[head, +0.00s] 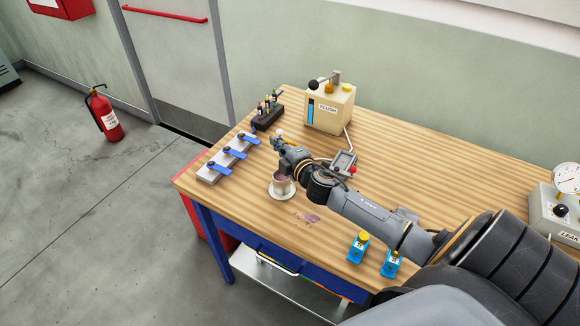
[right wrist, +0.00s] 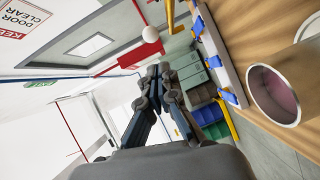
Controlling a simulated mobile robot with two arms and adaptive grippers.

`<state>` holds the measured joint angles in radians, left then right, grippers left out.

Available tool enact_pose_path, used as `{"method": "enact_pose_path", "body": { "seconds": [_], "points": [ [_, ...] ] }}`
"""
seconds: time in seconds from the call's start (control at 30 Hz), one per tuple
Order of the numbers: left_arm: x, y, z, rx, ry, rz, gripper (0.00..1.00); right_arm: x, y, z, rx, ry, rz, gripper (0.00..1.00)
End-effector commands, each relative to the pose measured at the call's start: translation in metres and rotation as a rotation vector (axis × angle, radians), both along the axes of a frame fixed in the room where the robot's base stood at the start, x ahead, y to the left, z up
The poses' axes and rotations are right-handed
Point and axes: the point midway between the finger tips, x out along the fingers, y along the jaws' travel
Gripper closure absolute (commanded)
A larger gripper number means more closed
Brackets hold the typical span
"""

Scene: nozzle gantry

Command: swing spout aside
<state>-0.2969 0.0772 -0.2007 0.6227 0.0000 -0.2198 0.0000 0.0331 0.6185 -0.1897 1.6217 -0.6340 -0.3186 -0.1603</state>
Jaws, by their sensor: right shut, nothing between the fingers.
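My right gripper (head: 279,144) is over the left part of the wooden bench, its fingers shut with nothing between them. In the right wrist view its fingertips (right wrist: 159,72) are close together. A small white ball (head: 279,132) is just beyond the fingertips; it also shows in the right wrist view (right wrist: 150,34), apart from them. I cannot make out a spout clearly; my gripper and arm hide part of that area. A cup (head: 281,184) with purplish contents stands on a saucer (head: 281,195) below the gripper; the cup shows large in the right wrist view (right wrist: 285,92). My left gripper is not in view.
A beige box (head: 326,112) with a blue gauge stands behind. Blue clips (head: 235,153) sit on a grey bar at left, near a dark rack (head: 267,118). A purple stain (head: 306,217) marks the bench.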

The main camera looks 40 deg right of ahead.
Motion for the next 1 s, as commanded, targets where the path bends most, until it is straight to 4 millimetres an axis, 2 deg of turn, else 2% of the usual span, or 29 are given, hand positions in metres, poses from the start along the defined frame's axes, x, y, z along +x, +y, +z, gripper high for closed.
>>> {"method": "enact_pose_path", "body": {
  "seconds": [0.07,0.3,0.37,0.6,0.7,1.0],
  "points": [
    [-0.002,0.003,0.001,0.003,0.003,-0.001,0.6,-0.002,0.0,0.001,-0.001,0.001,0.0,1.0],
    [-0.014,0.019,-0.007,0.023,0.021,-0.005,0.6,-0.033,0.007,0.002,0.001,0.004,0.003,1.0],
    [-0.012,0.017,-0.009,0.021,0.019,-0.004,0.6,-0.042,0.008,0.003,0.001,0.004,0.003,1.0],
    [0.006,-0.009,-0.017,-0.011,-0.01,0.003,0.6,-0.079,0.016,0.008,0.0,0.004,0.003,1.0],
    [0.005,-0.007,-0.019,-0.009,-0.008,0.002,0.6,-0.089,0.017,0.011,0.001,0.003,0.002,1.0],
    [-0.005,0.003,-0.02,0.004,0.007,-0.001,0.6,-0.097,0.018,0.014,-0.001,0.002,0.0,1.0]
  ]
}}
